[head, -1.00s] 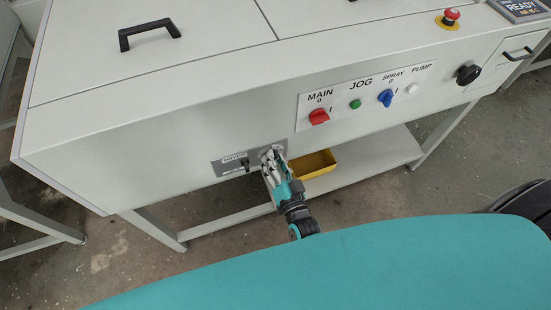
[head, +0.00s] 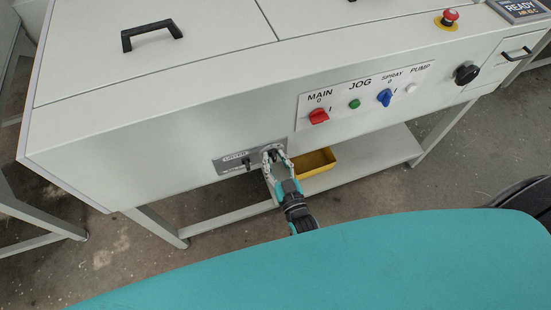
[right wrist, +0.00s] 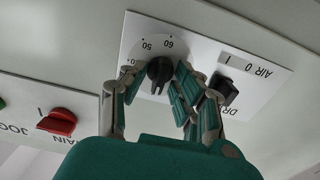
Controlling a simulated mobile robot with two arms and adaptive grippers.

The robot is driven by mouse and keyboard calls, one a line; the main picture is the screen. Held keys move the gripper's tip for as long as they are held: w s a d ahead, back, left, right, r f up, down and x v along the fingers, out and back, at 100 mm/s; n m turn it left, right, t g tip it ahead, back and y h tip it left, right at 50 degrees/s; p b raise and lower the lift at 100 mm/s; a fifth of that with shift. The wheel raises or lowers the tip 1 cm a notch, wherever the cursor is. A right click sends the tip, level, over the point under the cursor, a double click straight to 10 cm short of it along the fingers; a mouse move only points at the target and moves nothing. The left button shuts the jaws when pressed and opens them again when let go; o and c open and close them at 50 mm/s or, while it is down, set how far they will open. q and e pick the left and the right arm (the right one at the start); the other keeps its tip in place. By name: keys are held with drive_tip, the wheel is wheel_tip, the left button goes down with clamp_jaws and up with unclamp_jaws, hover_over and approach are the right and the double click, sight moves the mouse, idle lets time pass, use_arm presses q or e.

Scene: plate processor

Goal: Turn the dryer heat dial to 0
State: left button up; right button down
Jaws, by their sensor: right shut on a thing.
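The dryer panel (head: 228,163) is on the lower front of the machine. In the right wrist view, which shows it upside down, the heat dial (right wrist: 159,71) is a black knob on a white disc, with 50 and 60 legible and the other marks partly covered by fingers. My right gripper (head: 275,156) reaches the panel from below. In the right wrist view its fingers (right wrist: 158,82) stand on either side of the knob and are shut on it. The knob's exact setting is hard to read. My left gripper is not in view.
A black air switch (right wrist: 226,88) sits close beside the right gripper's fingers. Above right are the red main switch (head: 319,116), green jog button (head: 355,104) and blue spray switch (head: 385,97). A yellow bin (head: 316,162) is on the shelf behind the gripper.

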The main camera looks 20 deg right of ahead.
drive_tip(key=shift+f, duration=0.1)
idle(0.3)
drive_tip(key=c, duration=1.4)
unclamp_jaws()
drive_tip(key=shift+o, duration=0.2)
drive_tip(key=s, duration=1.2)
drive_tip(key=shift+d, duration=0.2)
drive_tip(key=s+d+f+n+g+y, duration=0.1)
drive_tip(key=s+f+g, duration=0.4)
drive_tip(key=f, duration=0.7)
drive_tip(key=s+f+n+g, duration=0.1)
drive_tip(key=s+f+g, duration=0.4)
drive_tip(key=f, duration=0.7)
drive_tip(key=s+d+f+g, duration=0.3)
drive_tip(key=s+d+f, duration=0.1)
drive_tip(key=s, duration=0.4)
drive_tip(key=s+d+f+g+h, duration=0.1)
drive_tip(key=s+d+f+g, duration=0.3)
drive_tip(key=s+f, duration=0.2)
drive_tip(key=shift+s+d+h, duration=0.3)
drive_tip(key=shift+s+d, duration=0.1)
drive_tip(key=shift+s, duration=0.65)
